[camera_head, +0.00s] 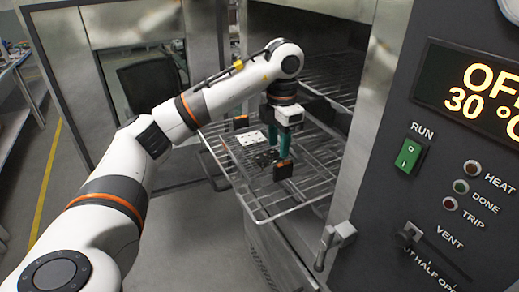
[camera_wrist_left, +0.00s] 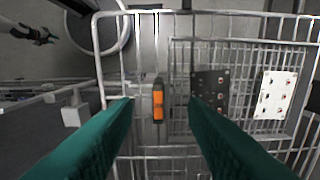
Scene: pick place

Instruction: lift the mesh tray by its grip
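The mesh tray (camera_wrist_left: 240,55) is a fine wire tray lying on a wider wire rack. Its near grip, black with orange, shows at its edge in the head view (camera_head: 283,171) and in the left wrist view (camera_wrist_left: 158,101). A second grip (camera_head: 240,122) is at the far end. A dark board (camera_wrist_left: 210,88) and a white board (camera_wrist_left: 276,94) with small parts lie on the tray. My left gripper (camera_head: 283,150) points down over the near grip. Its teal fingers are open, one on each side of the grip in the left wrist view. My right gripper is not in view.
The wire rack (camera_head: 265,211) sticks out of an open oven chamber, with another rack (camera_head: 335,75) above. The oven's control panel (camera_head: 430,190) stands close on the right, with a protruding vent lever (camera_head: 409,235). Open floor lies left of the rack.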

